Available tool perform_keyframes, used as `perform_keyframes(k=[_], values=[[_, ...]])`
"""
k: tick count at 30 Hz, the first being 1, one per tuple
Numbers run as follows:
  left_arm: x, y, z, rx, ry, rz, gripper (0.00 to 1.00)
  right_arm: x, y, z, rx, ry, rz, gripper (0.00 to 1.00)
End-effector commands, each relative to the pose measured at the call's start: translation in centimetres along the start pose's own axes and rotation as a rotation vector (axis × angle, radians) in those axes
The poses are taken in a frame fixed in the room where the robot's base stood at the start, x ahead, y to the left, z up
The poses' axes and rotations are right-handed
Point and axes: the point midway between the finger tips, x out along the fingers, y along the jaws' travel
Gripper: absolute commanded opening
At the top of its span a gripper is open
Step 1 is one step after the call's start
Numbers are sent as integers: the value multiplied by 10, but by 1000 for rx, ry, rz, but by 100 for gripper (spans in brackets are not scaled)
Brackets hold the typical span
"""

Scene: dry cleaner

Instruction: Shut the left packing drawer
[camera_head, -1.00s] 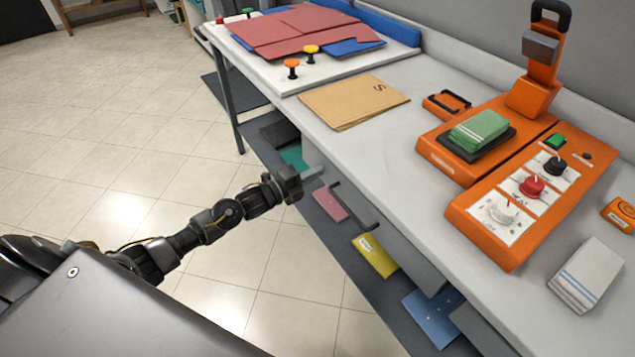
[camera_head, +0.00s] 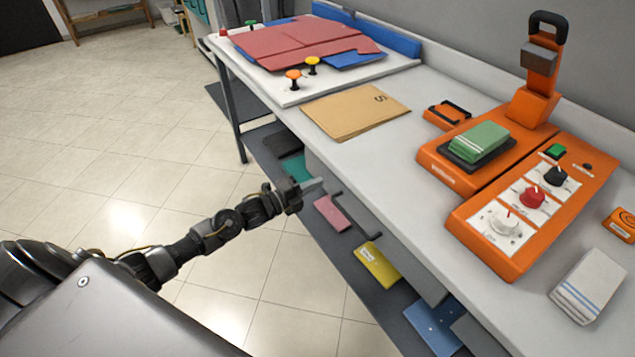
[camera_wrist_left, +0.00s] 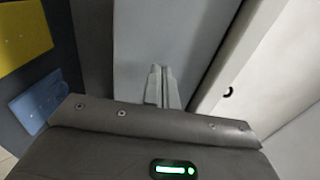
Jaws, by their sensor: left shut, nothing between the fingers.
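The left packing drawer (camera_head: 325,174) appears as a grey front under the worktop, with a dark bar handle (camera_head: 357,217) on it. How far it stands out is hard to tell from these views. My left gripper (camera_head: 312,184) is at the left end of this front, beside the handle and not around it. Its pale fingers are shut and empty. In the left wrist view the fingers (camera_wrist_left: 160,84) point at a plain grey panel (camera_wrist_left: 165,35), close to it; contact cannot be made out. My right gripper is not in view.
The white worktop (camera_head: 400,170) overhangs the drawers. A dark lower shelf (camera_head: 345,240) carries pink, yellow (camera_head: 377,265) and blue (camera_head: 433,325) flat items. A brown envelope (camera_head: 350,115) and an orange machine (camera_head: 490,235) sit on top. The tiled floor at left is clear.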

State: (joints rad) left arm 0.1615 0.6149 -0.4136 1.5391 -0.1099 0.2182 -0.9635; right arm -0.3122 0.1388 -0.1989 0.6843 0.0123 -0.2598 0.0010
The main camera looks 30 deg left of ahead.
Motion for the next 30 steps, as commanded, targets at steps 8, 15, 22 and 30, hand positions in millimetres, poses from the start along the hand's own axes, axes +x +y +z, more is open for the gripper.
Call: perform_keyframes(k=[8,15,22,30], values=[[-63,5,0,1,6,10,0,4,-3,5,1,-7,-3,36],[-100,4,0,-1,7,9,0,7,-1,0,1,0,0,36],[-110,2,0,0,8,7,0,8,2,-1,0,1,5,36],[-110,2,0,0,8,7,0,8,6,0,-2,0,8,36]])
